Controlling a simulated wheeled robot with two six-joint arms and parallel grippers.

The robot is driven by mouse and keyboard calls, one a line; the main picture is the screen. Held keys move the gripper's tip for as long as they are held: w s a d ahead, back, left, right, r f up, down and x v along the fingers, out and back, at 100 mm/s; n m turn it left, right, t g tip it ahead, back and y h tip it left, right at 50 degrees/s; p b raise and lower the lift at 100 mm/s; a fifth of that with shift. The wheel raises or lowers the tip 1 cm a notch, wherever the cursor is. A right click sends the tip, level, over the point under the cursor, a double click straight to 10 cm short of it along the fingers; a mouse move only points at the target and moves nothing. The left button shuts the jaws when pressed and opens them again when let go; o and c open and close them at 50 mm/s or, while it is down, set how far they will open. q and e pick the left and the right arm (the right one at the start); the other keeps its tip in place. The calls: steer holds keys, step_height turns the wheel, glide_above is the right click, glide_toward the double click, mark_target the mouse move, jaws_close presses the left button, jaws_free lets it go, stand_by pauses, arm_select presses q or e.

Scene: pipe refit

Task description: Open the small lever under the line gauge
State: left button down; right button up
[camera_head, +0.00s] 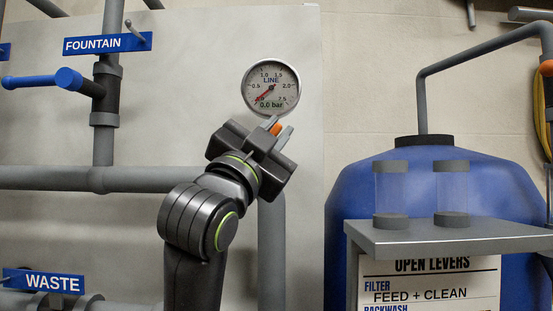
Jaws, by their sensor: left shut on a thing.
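The round line gauge (270,87) is on the pale panel, its red needle at the low left and its display reading 0.0 bar. The small orange lever (276,128) shows just below it. My left gripper (277,129) reaches up from below, with its grey fingers on both sides of the lever, shut on it. The gripper body hides the lever's mount and the pipe behind it. My right gripper is out of view.
A grey pipe (150,179) runs across the panel behind my left arm. A blue fountain lever (30,81) is at the upper left. At the right, a grey shelf (470,236) with two clear cylinders stands before a blue tank (345,205).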

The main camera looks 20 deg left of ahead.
arm_select(q)
steer(key=n+t+y+b, duration=0.1)
steer(key=n+y, duration=0.2)
steer(key=n+t+y+b, duration=0.1)
steer(key=n+y, duration=0.2)
steer(key=n, duration=0.1)
steer(key=shift+f+b, duration=0.15)
steer(key=shift+b, duration=0.2)
steer(key=shift+s+a+r+n+y+b, duration=0.15)
steer(key=shift+n+y+b, duration=0.2)
steer(key=shift+n+y, duration=1.6)
steer(key=shift+w+a+r+n+y+b, duration=0.15)
steer(key=shift+n+y+b, duration=0.2)
steer(key=shift+n+y, duration=1.55)
steer(key=shift+s+f+n, duration=0.1)
steer(key=shift+n, duration=0.25)
steer(key=c, duration=1.5)
jaws_free()
steer(key=b+v, duration=0.8)
steer(key=v, duration=0.9)
steer(key=shift+s+d, duration=0.15)
steer(key=shift+s, duration=0.15)
